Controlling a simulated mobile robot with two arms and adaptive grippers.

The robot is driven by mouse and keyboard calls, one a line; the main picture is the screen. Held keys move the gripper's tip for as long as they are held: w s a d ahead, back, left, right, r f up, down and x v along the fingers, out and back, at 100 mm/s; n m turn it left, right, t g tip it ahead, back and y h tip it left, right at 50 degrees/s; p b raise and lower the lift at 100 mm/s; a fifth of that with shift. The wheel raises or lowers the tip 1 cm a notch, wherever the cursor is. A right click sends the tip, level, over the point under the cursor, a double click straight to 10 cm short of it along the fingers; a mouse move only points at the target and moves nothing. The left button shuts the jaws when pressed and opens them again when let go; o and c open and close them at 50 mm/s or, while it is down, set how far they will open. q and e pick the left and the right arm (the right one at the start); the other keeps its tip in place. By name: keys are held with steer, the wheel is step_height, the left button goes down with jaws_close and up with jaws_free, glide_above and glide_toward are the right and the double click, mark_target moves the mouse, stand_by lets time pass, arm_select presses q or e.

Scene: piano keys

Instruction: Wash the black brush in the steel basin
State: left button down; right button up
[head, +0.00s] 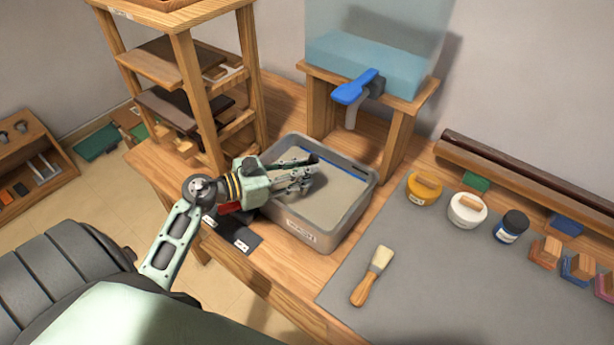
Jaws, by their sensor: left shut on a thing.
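The steel basin (352,214) is a grey rectangular tub on the wooden bench, with a pale inside and a blue line along its far inner wall. My left gripper (306,176) reaches in from the left over the basin's left part. It is shut on the black brush (313,159), of which only a short dark piece shows beside the fingers. The rest of the brush is hidden by the gripper, and I cannot tell whether it touches the basin's inside. My right gripper is not in view.
A water tank (365,66) with a blue tap (356,87) stands on a wooden stand behind the basin. A wooden shelf rack (187,75) rises at the left. A pale-bristled brush (372,275) and several jars lie on the grey mat (440,270), whose middle is clear.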

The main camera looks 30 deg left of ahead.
arm_select(q)
steer(key=shift+a, duration=0.6)
steer(key=shift+r, duration=0.1)
step_height(320, 180, up, 8)
steer(key=p, duration=0.5)
steer(key=shift+f, duration=0.2)
stand_by(0.9)
step_height(320, 180, up, 6)
steer(key=p, duration=0.4)
